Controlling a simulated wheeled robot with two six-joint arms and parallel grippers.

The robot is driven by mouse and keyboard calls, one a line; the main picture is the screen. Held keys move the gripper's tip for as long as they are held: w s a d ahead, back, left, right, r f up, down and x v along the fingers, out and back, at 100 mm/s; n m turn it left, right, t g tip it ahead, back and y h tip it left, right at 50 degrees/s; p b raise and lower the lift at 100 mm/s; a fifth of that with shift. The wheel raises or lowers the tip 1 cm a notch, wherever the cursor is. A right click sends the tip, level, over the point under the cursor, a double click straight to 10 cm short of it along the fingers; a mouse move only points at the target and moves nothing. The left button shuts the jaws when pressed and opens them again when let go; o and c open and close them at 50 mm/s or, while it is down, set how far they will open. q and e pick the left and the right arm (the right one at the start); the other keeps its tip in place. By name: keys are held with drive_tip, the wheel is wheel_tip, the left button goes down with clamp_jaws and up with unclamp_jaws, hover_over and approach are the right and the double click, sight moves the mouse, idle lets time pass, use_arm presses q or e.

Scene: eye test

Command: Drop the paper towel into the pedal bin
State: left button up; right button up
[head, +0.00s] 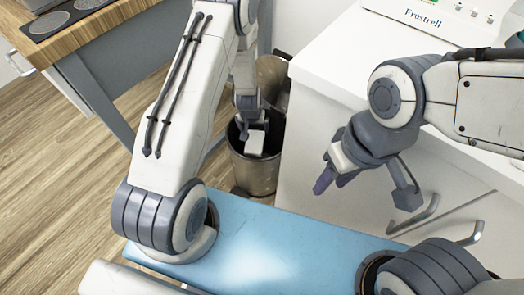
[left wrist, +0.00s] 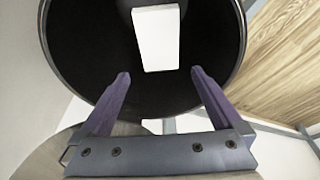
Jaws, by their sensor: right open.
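The pedal bin (head: 256,175) is a metal cylinder with a dark inside, standing on the floor between the wooden-topped table and the white cabinet. Its lid (head: 271,73) is up. The paper towel (head: 256,141) is a white block within the bin's mouth. In the left wrist view the paper towel (left wrist: 157,38) shows against the dark inside of the bin (left wrist: 97,45). My left gripper (head: 250,118) is above the bin; its fingers (left wrist: 160,76) are spread and apart from the towel. Whether the towel rests or falls I cannot tell. My right gripper (head: 334,180) is open and empty before the cabinet.
The white cabinet (head: 300,150) with bar handles (head: 414,217) stands close right of the bin. A white appliance (head: 430,18) is on top of it. The table (head: 95,38) with a dark hob is at the upper left. Wooden floor (head: 60,165) is clear at left.

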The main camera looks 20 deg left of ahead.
use_arm(q)
drive_tip(key=shift+r, duration=0.1)
drive_tip(key=p+v, duration=0.4)
drive_tip(key=v, duration=0.6)
drive_tip(key=shift+r, duration=0.2)
